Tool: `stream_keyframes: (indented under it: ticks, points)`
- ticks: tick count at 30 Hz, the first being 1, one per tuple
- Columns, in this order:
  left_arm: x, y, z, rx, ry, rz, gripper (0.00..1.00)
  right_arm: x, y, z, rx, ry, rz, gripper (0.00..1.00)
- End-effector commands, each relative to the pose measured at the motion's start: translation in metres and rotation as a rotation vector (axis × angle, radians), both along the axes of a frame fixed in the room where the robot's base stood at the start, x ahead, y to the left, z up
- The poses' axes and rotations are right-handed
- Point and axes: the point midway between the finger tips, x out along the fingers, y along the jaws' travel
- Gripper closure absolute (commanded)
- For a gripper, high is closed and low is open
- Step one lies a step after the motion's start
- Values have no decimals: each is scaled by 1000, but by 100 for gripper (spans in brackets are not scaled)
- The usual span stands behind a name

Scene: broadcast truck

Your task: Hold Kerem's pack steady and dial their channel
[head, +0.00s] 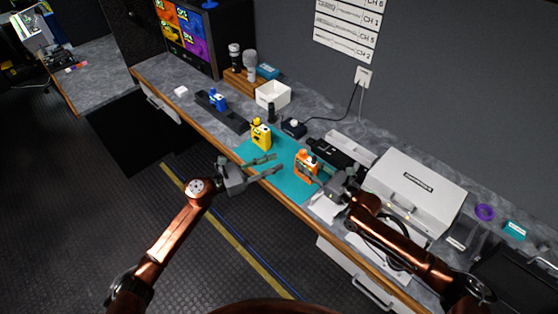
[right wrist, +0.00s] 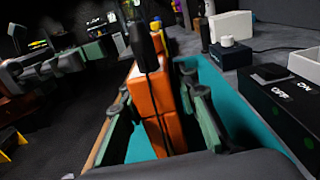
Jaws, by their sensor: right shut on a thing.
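An orange pack (head: 304,165) stands on the teal mat (head: 288,188). My right gripper (head: 320,178) is shut on it; the right wrist view shows the orange pack (right wrist: 152,98) between the fingers, with a black stub rising from its top. My left gripper (head: 272,164) is open and empty, left of the orange pack, fingers pointing towards it. A yellow pack (head: 261,137) stands at the mat's back left. A blue pack (head: 218,101) stands on a black strip farther left. I cannot read which pack is Kerem's. A wall chart (head: 346,28) lists channels; its names are unreadable.
A black box (head: 333,152) marked ON and OFF in the right wrist view (right wrist: 285,100) lies behind the orange pack. A small knobbed box (head: 293,128), a white bin (head: 273,95) and a large white case (head: 415,190) occupy the counter. Its front edge is near both grippers.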

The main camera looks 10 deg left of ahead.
Motion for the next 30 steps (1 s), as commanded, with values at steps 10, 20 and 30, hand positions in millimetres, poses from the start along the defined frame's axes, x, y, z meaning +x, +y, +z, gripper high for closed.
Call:
stream_keyframes:
  ticks: [10,20,30]
  points:
    - [0,0,0,0,0,0,74,0,0,1,0,-1,0,71]
    - [0,0,0,0,0,0,74,0,0,0,0,0,0,52]
    - [0,0,0,0,0,0,74,-4,-7,-1,-1,1,-1,52]
